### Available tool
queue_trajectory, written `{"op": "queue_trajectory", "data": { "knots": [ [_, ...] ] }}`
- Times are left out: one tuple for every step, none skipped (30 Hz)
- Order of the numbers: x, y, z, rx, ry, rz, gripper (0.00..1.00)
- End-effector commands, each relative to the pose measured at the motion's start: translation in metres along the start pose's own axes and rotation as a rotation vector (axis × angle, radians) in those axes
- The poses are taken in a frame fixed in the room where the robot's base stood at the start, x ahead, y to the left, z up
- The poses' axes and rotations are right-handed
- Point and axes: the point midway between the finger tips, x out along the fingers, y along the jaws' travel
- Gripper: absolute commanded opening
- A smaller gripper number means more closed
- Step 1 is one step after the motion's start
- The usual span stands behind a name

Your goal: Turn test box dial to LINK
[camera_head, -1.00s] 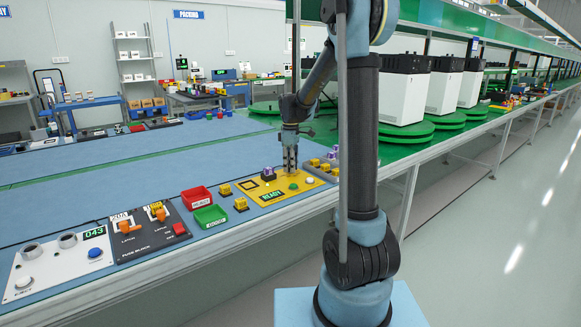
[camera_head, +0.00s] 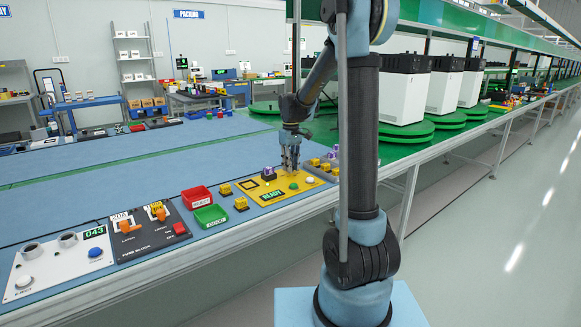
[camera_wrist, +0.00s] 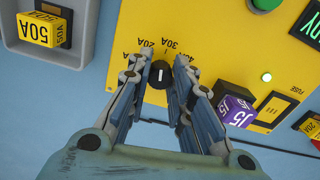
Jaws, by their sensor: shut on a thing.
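The yellow test box (camera_head: 310,187) lies on the blue bench in the head view, with a small green-lit display. In the wrist view its yellow panel (camera_wrist: 215,35) fills the upper middle. The black dial (camera_wrist: 160,74) has a white pointer line, roughly upright in the picture. Amp labels, 30A and 40A among them, curve beside the dial; I cannot make out a LINK label, and the fingers hide part of the ring. My gripper (camera_wrist: 167,80) is shut on the dial, one finger on each side. In the head view my gripper (camera_head: 290,165) points down onto the box.
A grey tray with a yellow 50A block (camera_wrist: 42,28) is at upper left. Red (camera_head: 196,195) and green (camera_head: 210,216) bins stand left of the box.

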Motion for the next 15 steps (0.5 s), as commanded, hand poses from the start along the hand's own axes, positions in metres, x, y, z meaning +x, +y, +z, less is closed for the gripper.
{"op": "queue_trajectory", "data": {
  "knots": [
    [-0.0003, 0.0012, -0.0003, 0.045, 0.0, 0.002, 0.0],
    [-0.0003, 0.0012, -0.0004, 0.073, 0.0, 0.002, 0.0],
    [-0.0003, 0.0012, -0.0003, 0.112, 0.0, 0.002, 0.0],
    [-0.0003, 0.0011, -0.0003, 0.14, 0.0, 0.002, 0.0],
    [-0.0003, 0.0011, -0.0003, 0.168, 0.0, 0.002, 0.0],
    [-0.0003, 0.001, -0.0004, 0.207, -0.001, 0.002, 0.0],
    [-0.0003, 0.001, -0.0003, 0.235, -0.001, 0.002, 0.0],
    [-0.0003, 0.0009, -0.0003, 0.263, -0.001, 0.002, 0.0],
    [-0.0003, 0.0009, -0.0004, 0.302, -0.001, 0.002, 0.0],
    [-0.0003, 0.0008, -0.0004, 0.33, -0.001, 0.002, 0.0],
    [-0.0003, 0.0008, -0.0004, 0.358, -0.001, 0.002, 0.0],
    [-0.0003, 0.0007, -0.0004, 0.397, -0.001, 0.002, 0.0],
    [-0.0003, 0.0007, -0.0004, 0.425, -0.001, 0.002, 0.0],
    [-0.0003, 0.0006, -0.0004, 0.453, -0.002, 0.002, 0.0],
    [-0.0003, 0.0006, -0.0005, 0.492, -0.002, 0.002, 0.0]
  ]
}}
